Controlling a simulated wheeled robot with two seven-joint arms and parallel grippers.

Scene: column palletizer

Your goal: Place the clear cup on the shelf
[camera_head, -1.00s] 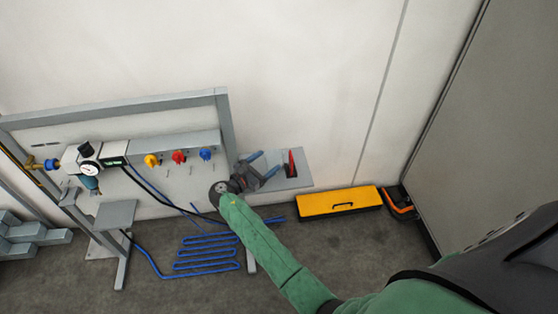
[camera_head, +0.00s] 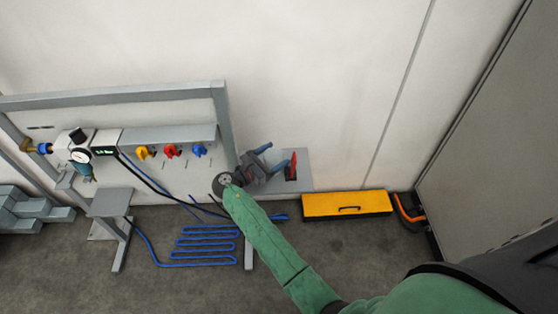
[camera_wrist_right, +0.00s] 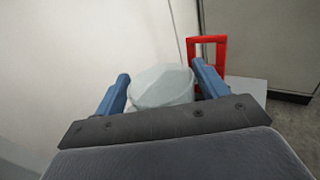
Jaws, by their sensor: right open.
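The clear cup (camera_wrist_right: 162,88) is between the two blue fingers of my right gripper (camera_wrist_right: 161,88) in the right wrist view. A small gap shows on each side of it, and its base is hidden by the gripper body. In the head view I cannot make the cup out. There my right gripper (camera_head: 279,158) is open over the small grey shelf (camera_head: 303,172), with one finger close to a red object on it. The shelf also shows in the right wrist view (camera_wrist_right: 246,89), right of the cup. My left gripper is not in view.
The red frame-shaped object (camera_wrist_right: 207,47) stands on the shelf beside the right finger. A grey rack with coloured knobs (camera_head: 171,151) and a gauge (camera_head: 80,153) is to the left. A yellow case (camera_head: 346,204) lies on the floor below right. The wall is behind.

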